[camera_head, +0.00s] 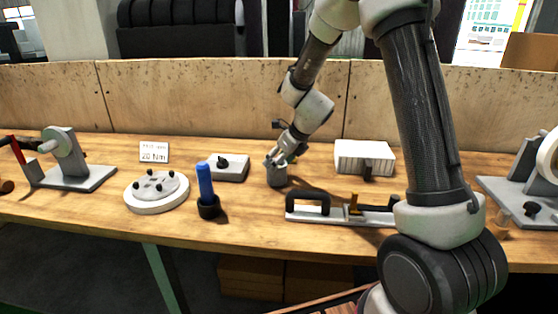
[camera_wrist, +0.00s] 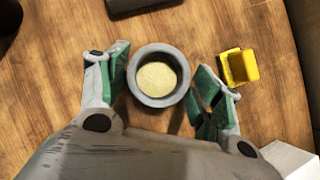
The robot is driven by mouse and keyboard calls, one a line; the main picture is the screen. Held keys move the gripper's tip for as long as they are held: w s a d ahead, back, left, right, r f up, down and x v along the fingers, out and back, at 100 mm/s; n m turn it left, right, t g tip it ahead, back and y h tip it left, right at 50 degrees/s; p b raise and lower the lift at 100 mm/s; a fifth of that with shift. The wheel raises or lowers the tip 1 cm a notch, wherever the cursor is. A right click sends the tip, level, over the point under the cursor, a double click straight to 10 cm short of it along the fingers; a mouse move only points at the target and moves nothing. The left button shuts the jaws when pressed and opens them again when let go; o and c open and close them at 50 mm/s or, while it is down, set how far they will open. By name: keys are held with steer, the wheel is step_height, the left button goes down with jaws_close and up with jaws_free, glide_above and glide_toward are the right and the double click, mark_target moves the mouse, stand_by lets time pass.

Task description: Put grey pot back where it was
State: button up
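The grey pot (camera_head: 277,174) stands upright on the wooden bench, near the middle of the head view. In the wrist view the grey pot (camera_wrist: 159,76) is seen from above, with a pale yellow round surface inside its rim. My gripper (camera_head: 280,159) is over the pot from above and behind. In the wrist view my gripper (camera_wrist: 162,85) is open, with one green-padded finger on each side of the pot. The left finger is close to the pot's wall. A gap shows between the right finger and the pot.
A yellow block (camera_wrist: 239,66) lies just right of the right finger. A grey box with a black knob (camera_head: 228,167), a blue-handled tool (camera_head: 206,190), a round white plate (camera_head: 157,191), a grey-white block (camera_head: 364,157) and a long rail fixture (camera_head: 342,211) surround the pot on the bench.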

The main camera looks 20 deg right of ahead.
steer(key=o, duration=0.4)
steer(key=s+d+r+n, duration=0.3)
steer(key=s+r, duration=0.3)
steer(key=r, duration=0.1)
steer(key=s+d+r+n, duration=0.2)
steer(key=s+r+n, duration=0.2)
steer(key=s+r, duration=0.3)
steer(key=s+d+r+n+h, duration=0.1)
steer(key=s+d+n, duration=0.2)
steer(key=s+n, duration=0.4)
steer(key=s+d+r+n+h, duration=0.1)
steer(key=s+d+r+n, duration=0.1)
steer(key=s+n, duration=0.5)
steer(key=s+d+r+n+g+h, duration=0.1)
steer(key=s+d+n, duration=0.3)
steer(key=s+n, duration=0.4)
steer(key=shift+s+r+h, duration=0.25)
steer(key=shift+s+h, duration=0.05)
